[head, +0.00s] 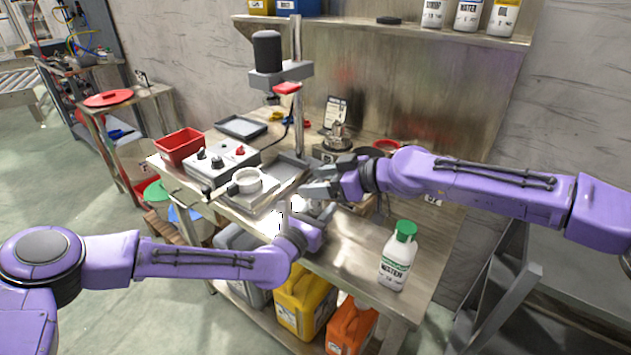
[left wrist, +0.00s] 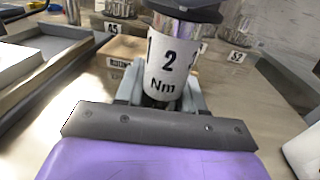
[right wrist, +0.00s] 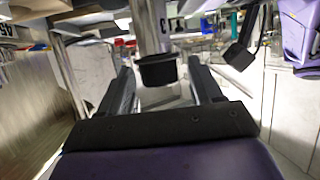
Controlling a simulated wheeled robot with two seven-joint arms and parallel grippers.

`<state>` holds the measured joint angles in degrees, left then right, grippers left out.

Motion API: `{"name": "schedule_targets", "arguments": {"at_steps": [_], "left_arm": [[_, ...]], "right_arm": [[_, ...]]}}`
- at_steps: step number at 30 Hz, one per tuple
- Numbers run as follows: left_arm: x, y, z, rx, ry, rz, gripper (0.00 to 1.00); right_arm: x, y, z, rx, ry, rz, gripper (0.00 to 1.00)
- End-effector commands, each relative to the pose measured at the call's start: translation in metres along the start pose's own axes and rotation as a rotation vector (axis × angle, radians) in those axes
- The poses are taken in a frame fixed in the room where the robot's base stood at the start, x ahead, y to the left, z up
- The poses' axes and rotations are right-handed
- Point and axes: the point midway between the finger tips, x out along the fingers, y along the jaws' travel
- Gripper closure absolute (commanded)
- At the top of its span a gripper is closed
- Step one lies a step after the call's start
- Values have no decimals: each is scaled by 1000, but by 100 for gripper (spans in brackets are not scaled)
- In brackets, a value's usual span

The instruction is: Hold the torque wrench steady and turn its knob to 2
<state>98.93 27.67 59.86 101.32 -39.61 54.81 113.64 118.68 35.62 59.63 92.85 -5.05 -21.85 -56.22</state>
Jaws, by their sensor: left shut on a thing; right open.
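My left gripper (head: 308,222) is shut on the torque wrench, over the front of the bench. In the left wrist view the wrench's white sleeve (left wrist: 172,62) stands between the fingers, with a large "2" over "Nm" facing the camera and partial marks at both sides. A dark rounded part (left wrist: 187,10), probably the knob, sits above the sleeve and is cut off by the frame. My right gripper (head: 328,178) is open, just above and behind the left one. In the right wrist view a dark block (right wrist: 157,70) shows between its spread fingers; I cannot tell whether it touches them.
A control box (head: 218,160), a red bin (head: 180,147) and a press (head: 268,52) stand on the bench's left and back. A white bottle with green cap (head: 396,258) stands at the front right. Yellow (head: 303,300) and orange (head: 350,326) canisters sit below.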

Motion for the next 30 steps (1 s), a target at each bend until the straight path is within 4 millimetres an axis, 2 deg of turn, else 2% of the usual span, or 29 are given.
{"name": "schedule_targets", "arguments": {"at_steps": [9, 13, 18, 27, 28, 30], "left_arm": [[0, 1, 0, 0, 0, 2, 100], [0, 1, 0, 0, 0, 2, 100], [0, 1, 0, 0, 0, 2, 100], [0, 1, 0, 0, 0, 2, 100], [0, 1, 0, 0, 0, 2, 59], [0, 1, 0, 0, 0, 2, 36]], "right_arm": [[-78, 2, -2, 0, 5, 5, 35], [-101, 1, -1, 0, 4, 4, 35], [-113, 0, 0, 1, 1, 2, 35], [-113, 1, 0, 1, 1, 1, 35], [-113, 1, 0, 1, 1, 1, 35], [-113, 1, 0, 1, 1, 1, 35]]}}
